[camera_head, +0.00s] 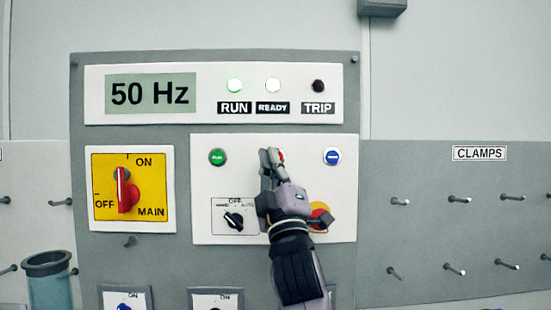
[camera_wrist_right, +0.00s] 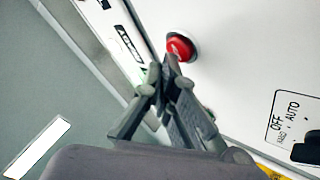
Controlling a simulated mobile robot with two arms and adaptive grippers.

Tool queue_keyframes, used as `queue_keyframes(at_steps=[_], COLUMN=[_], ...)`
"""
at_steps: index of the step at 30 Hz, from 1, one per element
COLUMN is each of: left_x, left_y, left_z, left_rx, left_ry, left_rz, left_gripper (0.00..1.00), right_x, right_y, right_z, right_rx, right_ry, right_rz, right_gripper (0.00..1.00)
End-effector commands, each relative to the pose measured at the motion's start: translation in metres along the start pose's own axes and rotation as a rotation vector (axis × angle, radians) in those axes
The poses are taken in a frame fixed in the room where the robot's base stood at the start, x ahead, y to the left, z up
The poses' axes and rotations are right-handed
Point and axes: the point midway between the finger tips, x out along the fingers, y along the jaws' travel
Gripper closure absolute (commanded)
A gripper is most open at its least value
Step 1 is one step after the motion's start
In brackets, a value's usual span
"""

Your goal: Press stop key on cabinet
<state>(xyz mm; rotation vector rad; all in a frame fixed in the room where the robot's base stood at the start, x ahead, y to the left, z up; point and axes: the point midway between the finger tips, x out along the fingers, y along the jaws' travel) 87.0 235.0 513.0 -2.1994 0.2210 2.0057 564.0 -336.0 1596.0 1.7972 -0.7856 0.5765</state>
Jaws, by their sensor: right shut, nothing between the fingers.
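The grey cabinet (camera_head: 225,57) carries a white key panel (camera_head: 205,185). A red round key (camera_head: 282,155) sits in the panel's upper middle, mostly hidden by my right gripper (camera_head: 270,152). In the right wrist view the red key (camera_wrist_right: 181,47) shows clearly, its label not visible. My right gripper is shut and empty; its fingertips (camera_wrist_right: 162,68) lie at the key's lower-left edge in that view. I cannot tell whether they touch it. A green key (camera_head: 217,157) is to the left, a blue key (camera_head: 332,156) to the right. My left gripper is not in view.
A red-on-yellow knob (camera_head: 319,212) is partly behind my right gripper. A black selector (camera_head: 234,220) and yellow main switch (camera_head: 133,190) are left. Pegs (camera_head: 457,199) stick out at right.

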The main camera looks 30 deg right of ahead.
Motion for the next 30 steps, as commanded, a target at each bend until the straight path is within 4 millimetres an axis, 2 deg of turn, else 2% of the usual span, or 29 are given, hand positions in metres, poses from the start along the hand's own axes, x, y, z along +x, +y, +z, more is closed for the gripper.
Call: queue_keyframes(at_steps=[30], left_x=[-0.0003], left_y=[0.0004], left_z=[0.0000], left_rx=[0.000], left_ry=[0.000], left_rz=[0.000], left_gripper=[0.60], right_x=[0.0061], right_y=[-0.0041], right_z=[0.0048], right_rx=[-0.001], right_ry=[-0.001], right_rz=[0.000], right_gripper=[1.00])
